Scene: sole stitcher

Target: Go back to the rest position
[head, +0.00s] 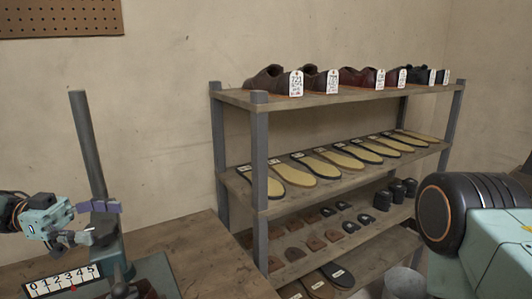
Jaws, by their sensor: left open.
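My left gripper (92,222) is at the left edge of the head view, in front of a dark upright post (88,140) on a teal stand. It is open, and I see nothing held in it. It is above a numbered scale strip (62,280) with a small red mark. A dark reddish item at the bottom edge is mostly cut off. My right gripper is not in view; a teal and black part of my arm fills the right edge.
A wooden shelf unit (240,98) with grey posts stands against the wall. Tagged shoes (270,80) are on top, pale soles (340,158) on the middle shelf, heels and dark soles lower. A wooden bench top (205,262) is clear beside the stand. A grey bucket (403,281) stands at right.

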